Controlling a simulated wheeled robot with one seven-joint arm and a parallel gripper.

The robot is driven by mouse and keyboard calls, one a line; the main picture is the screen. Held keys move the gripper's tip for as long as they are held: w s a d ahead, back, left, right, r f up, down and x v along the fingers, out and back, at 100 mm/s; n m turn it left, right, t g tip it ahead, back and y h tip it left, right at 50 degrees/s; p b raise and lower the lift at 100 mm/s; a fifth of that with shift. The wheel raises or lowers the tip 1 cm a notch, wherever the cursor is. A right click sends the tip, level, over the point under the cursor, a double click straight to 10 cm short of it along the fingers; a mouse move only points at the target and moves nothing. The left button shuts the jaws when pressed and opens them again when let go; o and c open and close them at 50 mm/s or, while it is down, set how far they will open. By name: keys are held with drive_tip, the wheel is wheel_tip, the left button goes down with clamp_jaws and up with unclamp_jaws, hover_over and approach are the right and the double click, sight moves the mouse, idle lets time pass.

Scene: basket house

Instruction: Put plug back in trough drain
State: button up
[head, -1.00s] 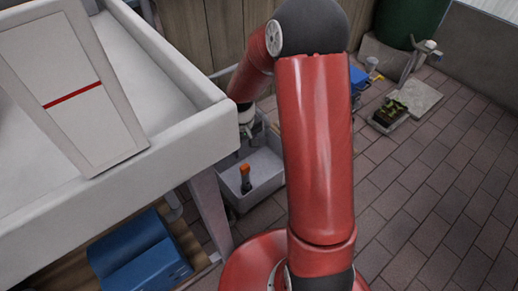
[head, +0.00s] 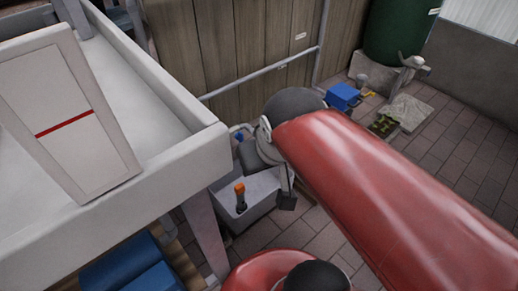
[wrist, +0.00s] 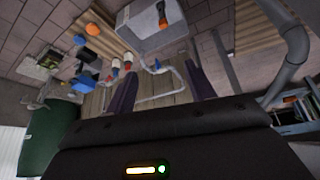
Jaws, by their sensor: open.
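A white tub (head: 258,197) stands on the floor beside the large pale basin (head: 150,195). An orange-topped dark upright item (head: 240,196) is in the tub; I cannot tell whether it is the plug. I cannot tell which of the two vessels is the trough, and no drain hole is clear. My gripper (wrist: 161,72) is open, with nothing seen held between its two dark fingers. In the head view it is beyond my arm, by the tub's right side. The wrist view also shows the tub (wrist: 137,35) and the orange-topped item (wrist: 163,18) at the top.
A white panel with a red stripe (head: 75,120) leans in the basin. Blue boxes (head: 125,268) lie under it. A wooden wall with a pipe (head: 262,77) is behind. A blue item (head: 343,96) and green barrel (head: 402,28) stand farther back. Brick paving is clear at right.

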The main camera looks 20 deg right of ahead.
drive_tip(key=shift+s+a+r, duration=0.1)
drive_tip(key=shift+s+r, duration=0.1)
drive_tip(key=shift+s, duration=0.65)
idle(0.3)
drive_tip(key=shift+r+p, duration=2.95)
